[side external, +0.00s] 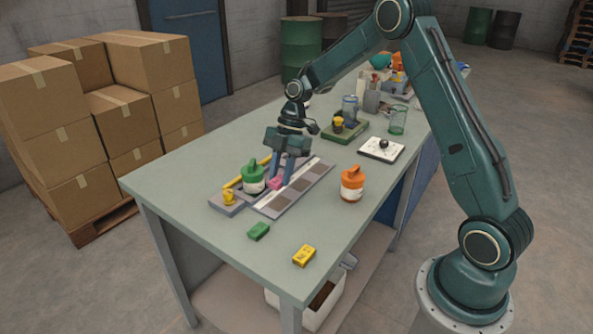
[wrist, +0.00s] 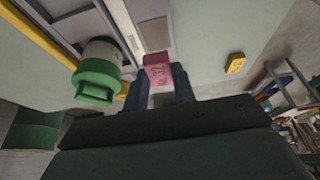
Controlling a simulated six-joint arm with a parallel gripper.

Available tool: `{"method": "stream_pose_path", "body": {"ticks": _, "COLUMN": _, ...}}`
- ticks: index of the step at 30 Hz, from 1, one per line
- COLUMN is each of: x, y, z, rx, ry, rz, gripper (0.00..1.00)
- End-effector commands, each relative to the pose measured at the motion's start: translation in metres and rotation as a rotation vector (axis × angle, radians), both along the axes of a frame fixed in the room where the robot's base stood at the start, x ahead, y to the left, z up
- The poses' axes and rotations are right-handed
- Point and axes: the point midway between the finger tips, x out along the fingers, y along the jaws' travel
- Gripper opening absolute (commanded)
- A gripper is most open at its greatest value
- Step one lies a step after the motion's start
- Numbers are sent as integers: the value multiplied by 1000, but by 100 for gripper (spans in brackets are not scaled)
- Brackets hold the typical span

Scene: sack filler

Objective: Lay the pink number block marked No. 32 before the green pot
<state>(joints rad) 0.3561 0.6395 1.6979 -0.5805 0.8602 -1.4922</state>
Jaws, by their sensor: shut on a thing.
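The pink number block (side external: 275,183) is between the fingertips of my gripper (side external: 281,179), which is shut on it. It also shows in the wrist view (wrist: 158,72), with dark marks on its face that I cannot read surely. The green pot (side external: 254,181), with a white band and a green lid, stands close to the left of the block. The pot also shows in the wrist view (wrist: 98,75), left of the fingers. The block is low over or on the grey patterned board; I cannot tell if it touches.
A board with dark squares (side external: 295,192) lies under my gripper. A yellow piece (side external: 229,196) stands left of the pot. An orange-lidded pot (side external: 352,184) stands to the right. Green (side external: 258,231) and yellow (side external: 304,256) blocks lie on the clear near table.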

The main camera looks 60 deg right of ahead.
Motion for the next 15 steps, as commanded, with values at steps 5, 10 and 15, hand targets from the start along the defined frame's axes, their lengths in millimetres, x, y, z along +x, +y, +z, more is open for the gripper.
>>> {"method": "stream_pose_path", "body": {"ticks": 5, "x": 0, "y": 1, "z": -13, "rx": 1, "ry": 2, "rz": 1, "gripper": 5}}
{"method": "stream_pose_path", "body": {"ticks": 10, "x": 0, "y": 0, "z": -25, "rx": 1, "ry": 1, "rz": -1, "gripper": 5}}
{"method": "stream_pose_path", "body": {"ticks": 15, "x": 0, "y": 1, "z": -35, "rx": 1, "ry": 2, "rz": 1, "gripper": 5}}
